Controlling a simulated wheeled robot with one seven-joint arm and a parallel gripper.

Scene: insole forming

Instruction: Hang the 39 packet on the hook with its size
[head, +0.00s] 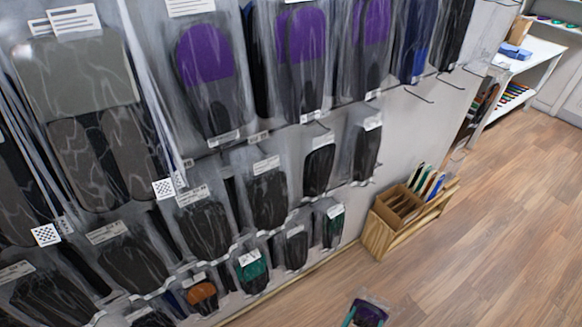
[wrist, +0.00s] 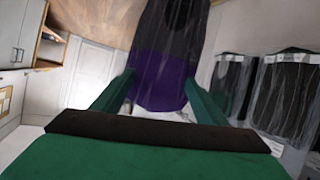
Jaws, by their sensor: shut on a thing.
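The held packet (wrist: 165,60) is clear plastic around a dark insole with a purple part; its size print cannot be read. My gripper (wrist: 156,88) has green fingers closed on either side of its purple part. In the head view the packet (head: 369,313) shows at the bottom edge, low and apart from the wall, partly cut off. The display wall (head: 400,130) carries rows of hooks with hanging packets. Bare hooks (head: 418,96) stick out at the right of the upper row. The size labels on the hooks are too small to read.
Packets with purple insoles (head: 303,60) hang in the upper row, and dark ones (head: 268,195) below. A wooden crate (head: 400,210) with upright boards stands on the floor by the wall. A white shelf (head: 525,60) is at the back right. The wooden floor (head: 490,240) at right is clear.

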